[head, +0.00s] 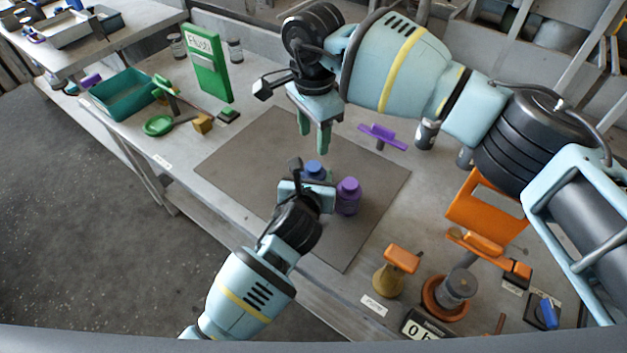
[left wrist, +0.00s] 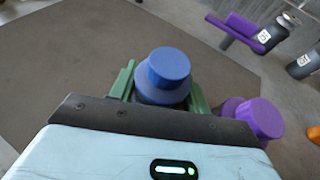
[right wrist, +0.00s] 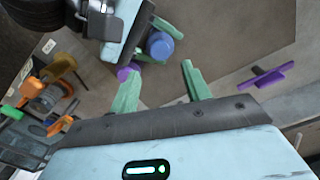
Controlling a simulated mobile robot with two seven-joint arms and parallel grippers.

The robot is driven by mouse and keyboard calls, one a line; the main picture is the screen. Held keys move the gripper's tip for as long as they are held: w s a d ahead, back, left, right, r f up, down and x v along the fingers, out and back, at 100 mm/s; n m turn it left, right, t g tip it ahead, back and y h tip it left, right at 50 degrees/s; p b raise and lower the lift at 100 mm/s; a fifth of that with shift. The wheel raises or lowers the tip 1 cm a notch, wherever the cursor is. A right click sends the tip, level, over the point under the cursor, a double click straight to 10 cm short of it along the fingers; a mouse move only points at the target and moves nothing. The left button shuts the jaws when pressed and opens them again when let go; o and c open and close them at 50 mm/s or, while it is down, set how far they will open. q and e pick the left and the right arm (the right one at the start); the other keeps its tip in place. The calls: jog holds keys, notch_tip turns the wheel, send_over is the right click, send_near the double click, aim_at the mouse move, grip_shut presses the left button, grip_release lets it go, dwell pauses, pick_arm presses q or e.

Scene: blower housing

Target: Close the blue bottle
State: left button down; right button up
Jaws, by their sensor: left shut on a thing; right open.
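The blue bottle (head: 314,170) stands on the dark mat with a blue cap on top, seen closely in the left wrist view (left wrist: 168,70). Whether the cap is fully tightened I cannot tell. My left gripper (head: 308,188) is shut on the bottle's body, with green fingers on either side of it. Its lower body is hidden by the gripper. My right gripper (head: 322,135) is open and empty, above the mat behind the bottle. In the right wrist view the blue cap (right wrist: 159,46) lies beyond its fingers. A purple bottle (head: 347,196) stands close to the right of the blue one.
A purple handled tool (head: 382,137) stands at the mat's back right. An orange holder (head: 484,212) and several orange tools are on the right. A green sign (head: 208,65) and teal bin (head: 122,95) are on the left. The mat's left part (head: 245,160) is clear.

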aim_at(313, 165)
dwell(0.4)
jog(key=shift+f, duration=4.05)
jog(key=c, duration=1)
jog(key=shift+m, duration=1.8)
jog(key=o, duration=1.1)
jog(key=shift+c, duration=0.2)
